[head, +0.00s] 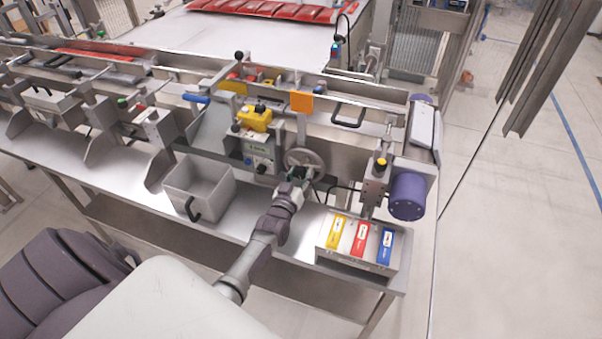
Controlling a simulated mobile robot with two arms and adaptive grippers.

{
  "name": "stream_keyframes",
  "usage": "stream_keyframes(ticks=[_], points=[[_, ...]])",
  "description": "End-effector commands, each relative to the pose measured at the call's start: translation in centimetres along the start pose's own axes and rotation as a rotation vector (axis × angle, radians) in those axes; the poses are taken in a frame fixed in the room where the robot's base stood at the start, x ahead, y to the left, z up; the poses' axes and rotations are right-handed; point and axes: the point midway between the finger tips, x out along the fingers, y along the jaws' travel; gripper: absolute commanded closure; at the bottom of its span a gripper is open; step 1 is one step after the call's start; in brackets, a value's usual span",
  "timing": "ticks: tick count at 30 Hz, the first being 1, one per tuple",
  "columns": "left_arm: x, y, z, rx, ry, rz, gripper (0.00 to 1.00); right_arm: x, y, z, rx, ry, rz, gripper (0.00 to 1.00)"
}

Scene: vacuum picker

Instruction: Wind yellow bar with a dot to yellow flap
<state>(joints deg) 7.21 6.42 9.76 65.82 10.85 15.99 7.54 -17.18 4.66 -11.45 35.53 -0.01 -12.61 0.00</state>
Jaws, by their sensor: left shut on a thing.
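My left gripper (299,175) is at the lower rim of a grey handwheel (304,157) on the front of the machine. It is shut, seemingly on the wheel's handle, which the gripper hides. A yellow block (256,119) with dark knobs sits up and left of the wheel. A flat yellow piece (234,86) lies farther back, beside red and blue parts. I cannot make out a dot on any yellow part. My right gripper is not in view.
An open grey bin (198,186) stands left of my arm. A box with yellow, red and blue labels (361,239) is at the bench's front right. A purple motor (407,196) and a post with a yellow-black button (380,164) stand right of the wheel.

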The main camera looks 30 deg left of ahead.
Motion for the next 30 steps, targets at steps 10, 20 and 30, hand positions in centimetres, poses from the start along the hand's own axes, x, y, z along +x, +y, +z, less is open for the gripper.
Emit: stream_keyframes(ticks=[10,20,30], points=[[-0.09,-0.15,0.24,0.327,-0.005,-0.001,0.90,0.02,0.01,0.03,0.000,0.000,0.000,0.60],[-0.09,-0.31,0.21,0.636,-0.004,0.000,0.90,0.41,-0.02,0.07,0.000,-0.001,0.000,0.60],[-0.11,-0.40,0.16,0.882,-0.005,0.000,0.90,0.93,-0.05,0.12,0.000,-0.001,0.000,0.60]])
